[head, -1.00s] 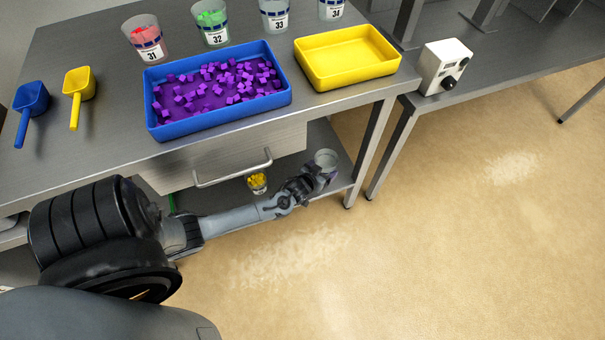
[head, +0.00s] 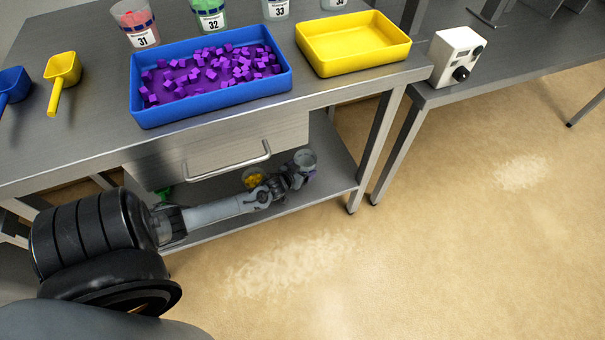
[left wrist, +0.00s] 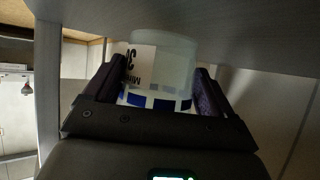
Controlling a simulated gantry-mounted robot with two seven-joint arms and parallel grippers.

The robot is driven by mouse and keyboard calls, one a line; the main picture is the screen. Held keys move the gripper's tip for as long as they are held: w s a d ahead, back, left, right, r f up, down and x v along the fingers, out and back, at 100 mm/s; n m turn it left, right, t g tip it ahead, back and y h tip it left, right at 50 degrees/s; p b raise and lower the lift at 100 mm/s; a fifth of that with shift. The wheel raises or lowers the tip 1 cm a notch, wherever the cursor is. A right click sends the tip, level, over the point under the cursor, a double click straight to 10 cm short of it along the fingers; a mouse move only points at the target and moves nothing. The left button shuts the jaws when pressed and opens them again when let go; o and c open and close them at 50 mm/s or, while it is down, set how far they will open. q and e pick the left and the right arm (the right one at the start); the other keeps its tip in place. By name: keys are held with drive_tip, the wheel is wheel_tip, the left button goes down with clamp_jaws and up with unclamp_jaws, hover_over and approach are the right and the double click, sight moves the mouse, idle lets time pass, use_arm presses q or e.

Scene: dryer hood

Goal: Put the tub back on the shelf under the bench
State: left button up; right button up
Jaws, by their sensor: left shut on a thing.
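The tub (head: 304,158) is a clear, translucent cup held low under the bench, over the right part of the shelf (head: 335,188). In the left wrist view the tub (left wrist: 165,55) shows a white label and blue marks. My left gripper (head: 299,178) reaches in under the drawer and is shut on the tub. In the left wrist view the fingers of my gripper (left wrist: 158,85) press on both its sides. I cannot tell whether the tub's base touches the shelf. My right gripper is not in view.
A tub with yellow pieces (head: 254,178) stands on the shelf behind my arm, and something green (head: 163,193) is farther left. The drawer with its handle (head: 228,160) hangs above. A bench leg (head: 378,150) stands to the right. A blue tray (head: 210,105) and yellow tray (head: 352,70) are on top.

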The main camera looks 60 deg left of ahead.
use_arm(q)
drive_tip(key=shift+f, duration=0.8)
drive_tip(key=shift+r, duration=0.1)
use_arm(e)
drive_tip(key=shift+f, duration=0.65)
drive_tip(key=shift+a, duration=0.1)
use_arm(q)
drive_tip(key=o, duration=1.1)
